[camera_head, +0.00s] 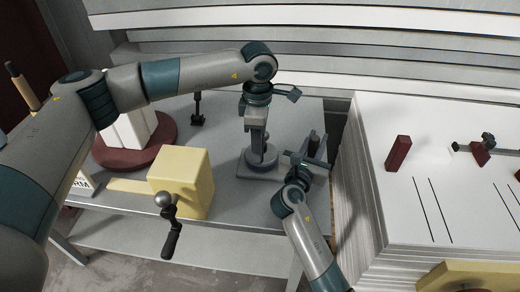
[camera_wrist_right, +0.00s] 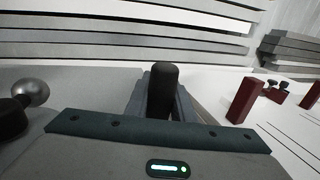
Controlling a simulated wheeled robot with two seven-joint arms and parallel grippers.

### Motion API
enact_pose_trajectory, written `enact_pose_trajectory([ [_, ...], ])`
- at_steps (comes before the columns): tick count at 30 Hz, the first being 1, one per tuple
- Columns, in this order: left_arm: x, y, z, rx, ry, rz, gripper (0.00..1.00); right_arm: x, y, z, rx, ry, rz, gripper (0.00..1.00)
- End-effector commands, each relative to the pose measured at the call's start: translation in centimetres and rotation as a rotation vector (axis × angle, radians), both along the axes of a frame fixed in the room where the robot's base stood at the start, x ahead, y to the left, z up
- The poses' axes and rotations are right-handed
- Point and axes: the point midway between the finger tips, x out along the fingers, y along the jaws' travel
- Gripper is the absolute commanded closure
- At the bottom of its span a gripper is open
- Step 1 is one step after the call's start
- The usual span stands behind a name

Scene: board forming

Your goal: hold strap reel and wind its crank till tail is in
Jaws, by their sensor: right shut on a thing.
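A grey, round-bodied device on a flat base, apparently the strap reel (camera_head: 262,168), stands near the table's right end in the head view. My left gripper (camera_head: 257,148) points straight down onto its top; whether its jaws are closed on it is unclear. My right gripper (camera_head: 314,148) is beside the reel on its right, shut on a dark upright crank handle (camera_wrist_right: 162,90) that stands between the jaws in the right wrist view. My grippers partly cover the reel and crank arm. I cannot make out the strap tail.
A yellow block (camera_head: 183,180) with a ball-ended, black-handled lever (camera_head: 171,225) sits at the table's front edge. A dark red round base (camera_head: 150,150) with white panels stands at the back left. A tall white board stack (camera_head: 400,190) stands close on the right, bearing red blocks (camera_head: 398,153).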

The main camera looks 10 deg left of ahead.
Motion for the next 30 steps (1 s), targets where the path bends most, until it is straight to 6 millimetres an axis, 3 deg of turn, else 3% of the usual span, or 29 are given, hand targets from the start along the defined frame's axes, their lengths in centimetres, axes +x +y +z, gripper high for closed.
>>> enact_pose_trajectory([
  [11,0.0,0.0,1.2,-0.001,-0.001,0.000,0.58,0.0,-0.1,-0.2,-0.001,0.003,-0.002,1.00],
  [30,0.0,0.1,10.9,-0.001,-0.002,0.000,0.58,0.0,-0.1,-0.2,-0.001,0.003,-0.002,1.00],
])
